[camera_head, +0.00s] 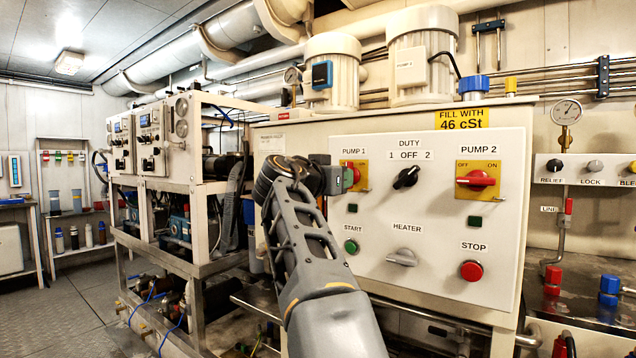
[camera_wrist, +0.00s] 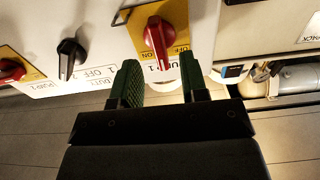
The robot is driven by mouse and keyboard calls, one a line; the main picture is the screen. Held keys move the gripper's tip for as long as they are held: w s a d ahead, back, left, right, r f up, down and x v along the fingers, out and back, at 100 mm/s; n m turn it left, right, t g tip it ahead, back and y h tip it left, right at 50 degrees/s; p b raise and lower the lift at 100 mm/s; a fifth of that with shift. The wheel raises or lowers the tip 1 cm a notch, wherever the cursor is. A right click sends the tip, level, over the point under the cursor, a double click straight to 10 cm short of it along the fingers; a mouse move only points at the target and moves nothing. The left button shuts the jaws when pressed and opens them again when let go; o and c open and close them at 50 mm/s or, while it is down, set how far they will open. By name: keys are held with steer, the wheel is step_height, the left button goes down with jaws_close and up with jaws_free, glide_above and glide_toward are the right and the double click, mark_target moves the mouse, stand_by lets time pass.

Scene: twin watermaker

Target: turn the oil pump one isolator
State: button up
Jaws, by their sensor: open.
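The pump 1 isolator is a red knob on a yellow plate (camera_head: 361,182), upper left on the white panel; in the head view my gripper partly covers it. In the wrist view, where the panel appears upside down, its red knob (camera_wrist: 158,38) shows whole, its handle running roughly up and down the picture. My gripper (camera_wrist: 160,84) is open, with green pads on both fingers. The knob's tip lies just beyond and between the fingertips; I see no grip on it, and cannot tell whether a finger touches. In the head view my gripper (camera_head: 347,179) reaches the panel from the left.
The black duty selector (camera_head: 406,178) is right of the isolator, then the red pump 2 isolator (camera_head: 477,180). Below are the green start button (camera_head: 351,246), the grey heater knob (camera_head: 402,257) and the red stop button (camera_head: 471,270). A framed machine (camera_head: 180,140) stands left.

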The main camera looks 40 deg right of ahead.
steer(key=v, duration=0.8)
steer(key=shift+a, duration=0.25)
steer(key=w+a+f+n+t+y+p, duration=0.3)
steer(key=a+n+y+p, duration=0.6)
steer(key=p, duration=1.1)
steer(key=s+a+f+n+g+y+p, duration=0.3)
steer(key=s+a+f+n+y+p, duration=0.3)
steer(key=p, duration=1.1)
steer(key=s+a+y, duration=0.2)
steer(key=s+a, duration=0.2)
steer(key=a, duration=0.2)
steer(key=shift+s+a+f+n+g+y, duration=0.2)
steer(key=shift+n+g+y, duration=0.1)
steer(key=shift+g, duration=0.1)
steer(key=shift+d, duration=0.1)
